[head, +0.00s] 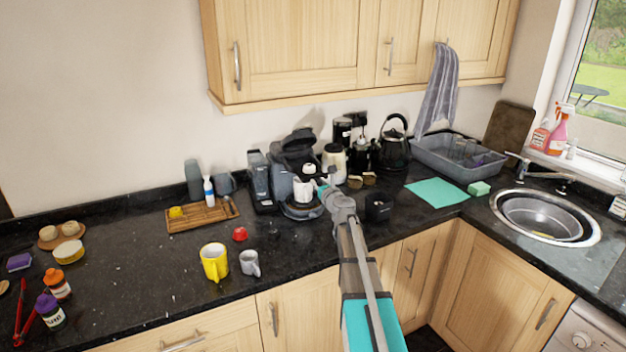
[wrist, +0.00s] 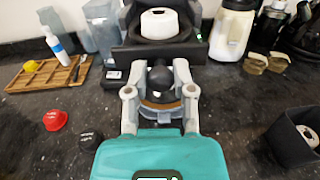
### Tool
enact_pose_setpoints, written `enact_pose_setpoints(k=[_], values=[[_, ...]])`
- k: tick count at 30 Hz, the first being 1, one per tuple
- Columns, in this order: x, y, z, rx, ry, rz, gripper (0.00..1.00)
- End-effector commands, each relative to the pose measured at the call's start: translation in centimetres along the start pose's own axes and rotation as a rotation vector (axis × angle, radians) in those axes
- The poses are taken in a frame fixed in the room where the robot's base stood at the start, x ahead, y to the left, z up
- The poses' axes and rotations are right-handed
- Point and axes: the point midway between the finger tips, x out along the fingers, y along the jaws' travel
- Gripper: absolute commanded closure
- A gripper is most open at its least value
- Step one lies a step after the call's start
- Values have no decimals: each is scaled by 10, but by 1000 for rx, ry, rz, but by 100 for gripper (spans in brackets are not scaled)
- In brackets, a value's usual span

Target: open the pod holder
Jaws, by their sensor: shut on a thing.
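The pod coffee machine (head: 280,181) is dark grey and black and stands against the back wall, its black top part tilted up. In the wrist view its black front (wrist: 158,53) carries a white round part (wrist: 160,23), which may belong to the pod holder. My gripper (head: 305,187) is at the front of the machine. In the wrist view its grey fingers (wrist: 159,76) close on a dark rounded knob-like piece (wrist: 160,80). A brownish round base shows below it. The grip contact is partly hidden, and I cannot tell how far the holder is open.
A red pod (wrist: 55,120) and a dark pod (wrist: 91,139) lie left of my gripper. A black container (head: 379,207) stands to the right. A yellow mug (head: 214,262) and grey mug (head: 250,263) stand nearer. A kettle (head: 394,152) is behind right.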

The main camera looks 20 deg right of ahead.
Motion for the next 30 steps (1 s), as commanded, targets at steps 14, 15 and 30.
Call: enact_pose_setpoints(k=[14,15,30], values=[[0,0,0,0,0,1,36],[0,0,0,0,0,1,31],[-6,0,0,0,0,0,31]])
